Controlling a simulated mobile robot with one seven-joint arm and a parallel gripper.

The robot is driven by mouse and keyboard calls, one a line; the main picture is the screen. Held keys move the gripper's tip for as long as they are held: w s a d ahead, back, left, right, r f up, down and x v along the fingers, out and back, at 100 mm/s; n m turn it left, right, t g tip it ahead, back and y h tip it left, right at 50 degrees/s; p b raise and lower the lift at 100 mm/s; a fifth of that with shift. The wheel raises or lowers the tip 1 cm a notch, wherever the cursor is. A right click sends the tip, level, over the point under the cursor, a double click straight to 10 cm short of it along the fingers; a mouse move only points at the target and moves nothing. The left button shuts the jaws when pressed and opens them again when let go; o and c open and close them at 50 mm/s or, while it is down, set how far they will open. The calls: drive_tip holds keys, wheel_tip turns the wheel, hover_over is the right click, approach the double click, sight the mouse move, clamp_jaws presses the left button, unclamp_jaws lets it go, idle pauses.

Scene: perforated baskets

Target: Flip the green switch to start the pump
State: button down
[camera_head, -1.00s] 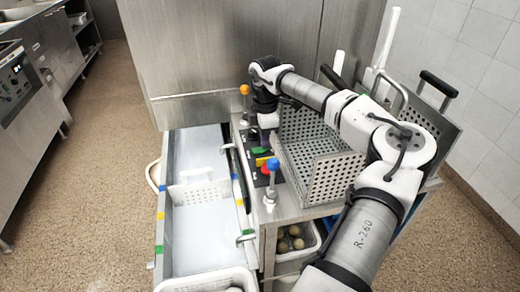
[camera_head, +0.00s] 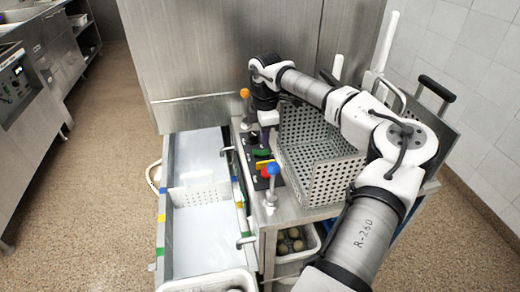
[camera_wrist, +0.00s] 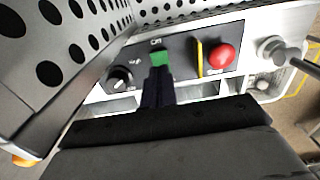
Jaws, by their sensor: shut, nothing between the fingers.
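The green switch (camera_wrist: 161,58) stands on a dark control panel (camera_wrist: 185,62) in the wrist view. It also shows as a small green patch (camera_head: 262,153) in the head view, partly covered by my gripper. My gripper (camera_wrist: 157,78) is shut and empty, its dark fingertips right at the near side of the green switch. I cannot tell whether they touch it. In the head view my gripper (camera_head: 264,142) points down over the panel, just left of the perforated basket. The switch's exact position is hard to read.
A black dial (camera_wrist: 119,79) lies left of the switch; a yellow upright guard (camera_wrist: 199,58) and red button (camera_wrist: 221,56) lie right. A blue-topped knob (camera_head: 273,169) stands nearer the front. The perforated basket (camera_head: 330,178) closely borders the panel. A trough (camera_head: 200,238) lies left.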

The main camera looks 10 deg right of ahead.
sight(264, 153)
wheel_tip(264, 153, up, 4)
drive_tip(key=shift+r+p, duration=0.1)
drive_tip(key=shift+p, duration=0.85)
drive_tip(key=shift+s, duration=0.1)
